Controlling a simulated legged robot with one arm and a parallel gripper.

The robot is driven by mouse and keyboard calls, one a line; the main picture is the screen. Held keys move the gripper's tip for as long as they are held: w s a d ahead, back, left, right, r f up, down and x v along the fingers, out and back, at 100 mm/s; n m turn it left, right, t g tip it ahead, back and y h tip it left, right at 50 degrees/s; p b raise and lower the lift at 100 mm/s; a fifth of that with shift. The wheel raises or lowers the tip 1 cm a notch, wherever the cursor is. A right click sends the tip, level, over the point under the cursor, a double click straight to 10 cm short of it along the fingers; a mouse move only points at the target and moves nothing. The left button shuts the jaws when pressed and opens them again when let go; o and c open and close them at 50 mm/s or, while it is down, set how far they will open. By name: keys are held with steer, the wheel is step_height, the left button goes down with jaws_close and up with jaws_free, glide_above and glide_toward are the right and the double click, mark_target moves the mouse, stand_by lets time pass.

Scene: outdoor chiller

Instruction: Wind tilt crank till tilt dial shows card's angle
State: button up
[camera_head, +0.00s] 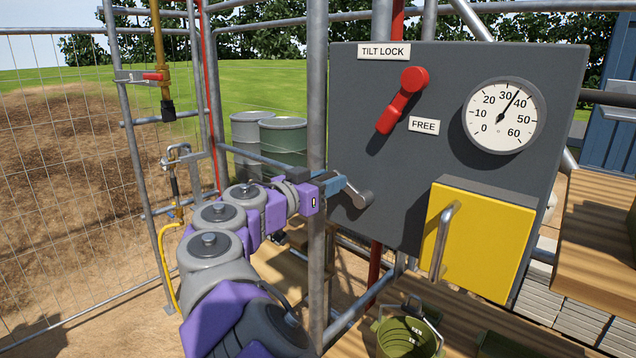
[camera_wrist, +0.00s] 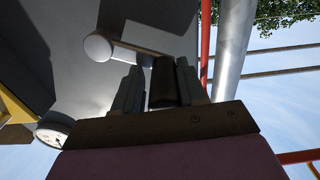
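The tilt crank (camera_head: 357,195) sits at the lower left of the grey panel, its arm slanting up-left from the hub. My gripper (camera_head: 334,184) is at its outer end. In the wrist view the crank's dark grip (camera_wrist: 163,82) stands between the two fingers of my gripper (camera_wrist: 158,85), which look closed around it; the round hub (camera_wrist: 97,47) is at the upper left. The tilt dial (camera_head: 503,115) has its needle between 30 and 40, near 35. It also shows partly in the wrist view (camera_wrist: 51,134). No angle card is visible in either view.
The red tilt lock lever (camera_head: 402,99) points down-left, beside the FREE label (camera_head: 424,126). A yellow cover (camera_head: 483,243) with a metal handle is at the panel's lower right. A scaffold pole (camera_head: 317,100) stands close to my arm. A green bucket (camera_head: 405,338) sits below.

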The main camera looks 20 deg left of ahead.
steer(key=shift+o, duration=1.2)
steer(key=shift+d, duration=0.25)
steer(key=shift+s+a, duration=0.3)
steer(key=shift+a, duration=0.35)
steer(key=b+v, duration=0.1)
steer(key=v, duration=1.5)
steer(key=shift+s+d+b, duration=0.15)
steer(key=shift+s+b, duration=0.15)
steer(key=shift+s, duration=0.1)
